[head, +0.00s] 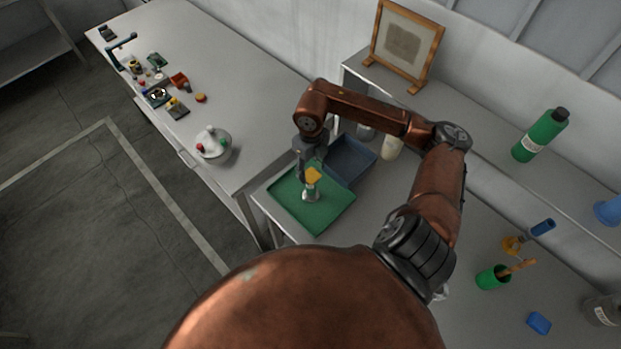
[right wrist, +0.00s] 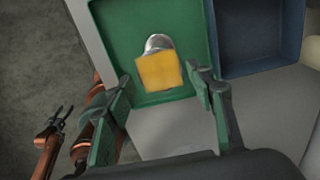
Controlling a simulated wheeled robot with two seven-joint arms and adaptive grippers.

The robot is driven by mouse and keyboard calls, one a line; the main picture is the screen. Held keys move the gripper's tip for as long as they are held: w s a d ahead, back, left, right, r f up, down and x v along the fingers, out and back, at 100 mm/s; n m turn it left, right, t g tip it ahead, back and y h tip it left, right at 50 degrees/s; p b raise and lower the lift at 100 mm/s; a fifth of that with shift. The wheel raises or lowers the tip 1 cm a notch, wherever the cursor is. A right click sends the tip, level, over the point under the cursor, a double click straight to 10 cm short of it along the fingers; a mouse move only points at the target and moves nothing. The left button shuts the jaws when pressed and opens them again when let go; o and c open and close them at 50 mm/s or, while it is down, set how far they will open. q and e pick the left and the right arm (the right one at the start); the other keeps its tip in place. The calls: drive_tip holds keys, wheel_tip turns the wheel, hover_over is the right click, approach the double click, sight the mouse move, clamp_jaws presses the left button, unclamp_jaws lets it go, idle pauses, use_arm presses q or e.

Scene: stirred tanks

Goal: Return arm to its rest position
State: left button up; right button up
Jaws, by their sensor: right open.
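My right gripper (right wrist: 163,82) is open above the green tray (right wrist: 110,25), with its two fingers apart. In the head view it is pointed down at the tray (head: 328,218) and partly hidden by its own arm. A small object with a yellow block-like part (right wrist: 160,72) and a shiny rounded part stands in the tray, seen between and beyond the fingers. In the head view its yellow part (head: 313,175) shows close to the gripper; I cannot tell whether they touch. A dark two-pronged end (right wrist: 58,122), likely my left gripper, shows small at the wrist view's left.
A blue-grey tray (head: 352,158) adjoins the green one. A pale bottle (head: 391,148) stands close behind my right arm. A shelf behind holds a framed panel (head: 405,45) and a green bottle (head: 541,135). A green cup (head: 493,278) stands at right. The left bench holds a white round vessel (head: 213,146).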

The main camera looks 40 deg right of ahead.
drive_tip(key=shift+r, duration=0.95)
